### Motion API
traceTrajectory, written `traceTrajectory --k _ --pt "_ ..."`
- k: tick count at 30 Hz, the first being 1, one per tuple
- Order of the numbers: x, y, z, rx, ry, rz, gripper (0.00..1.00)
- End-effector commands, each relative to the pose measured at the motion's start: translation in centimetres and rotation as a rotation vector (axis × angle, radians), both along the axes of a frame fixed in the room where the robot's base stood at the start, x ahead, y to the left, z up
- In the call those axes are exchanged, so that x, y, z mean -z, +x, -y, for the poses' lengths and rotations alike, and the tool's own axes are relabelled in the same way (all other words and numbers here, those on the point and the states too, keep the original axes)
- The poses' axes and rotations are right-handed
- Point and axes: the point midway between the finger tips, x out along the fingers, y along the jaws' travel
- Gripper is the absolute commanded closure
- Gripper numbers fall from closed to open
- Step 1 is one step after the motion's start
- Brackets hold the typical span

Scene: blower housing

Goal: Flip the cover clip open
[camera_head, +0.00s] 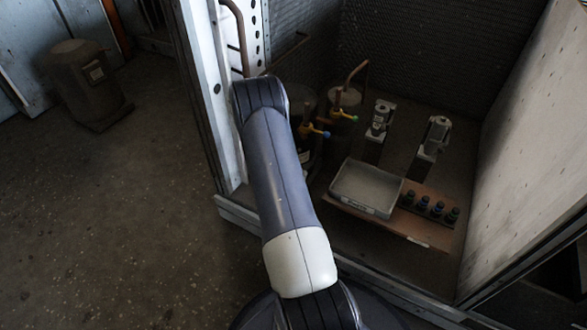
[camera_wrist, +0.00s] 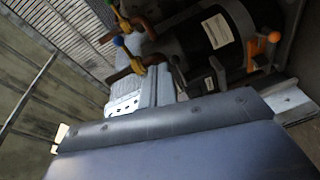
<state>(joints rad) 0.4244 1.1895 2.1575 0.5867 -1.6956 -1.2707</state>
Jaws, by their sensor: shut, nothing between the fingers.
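I cannot pick out the cover clip with certainty in either view. In the wrist view a dark cylindrical body (camera_wrist: 178,46) with a white label lies at the upper middle. An upright with an orange tip (camera_wrist: 274,37) stands at its right side. A pale slotted metal piece (camera_wrist: 125,105) lies left of and below the body. A large smooth blue-grey surface with a bolted grey edge fills the bottom of that view; I cannot tell what it is. My gripper's fingers show in neither view. In the head view my arm reaches up to the tall white upright and hides what is behind it.
A bay with dark mesh walls holds two pipe valves with yellow (camera_head: 305,128) and blue-green (camera_head: 326,135) handles. A grey tray (camera_head: 366,212) and several small dark bottles (camera_head: 437,208) sit on a brown board (camera_head: 340,206). A bin (camera_head: 83,82) stands on open floor at left.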

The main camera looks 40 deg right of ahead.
Motion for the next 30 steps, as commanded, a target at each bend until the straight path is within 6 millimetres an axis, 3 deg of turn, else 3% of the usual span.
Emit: traceTrajectory --k 3,9,30 --pt "0.0 -1.5 -0.2 0.002 0.0 -0.002 1.0" --pt "-0.1 -2.4 -0.4 -0.001 0.0 0.0 1.0" --pt "-0.1 -1.6 -0.3 -0.001 -0.003 0.003 1.0"
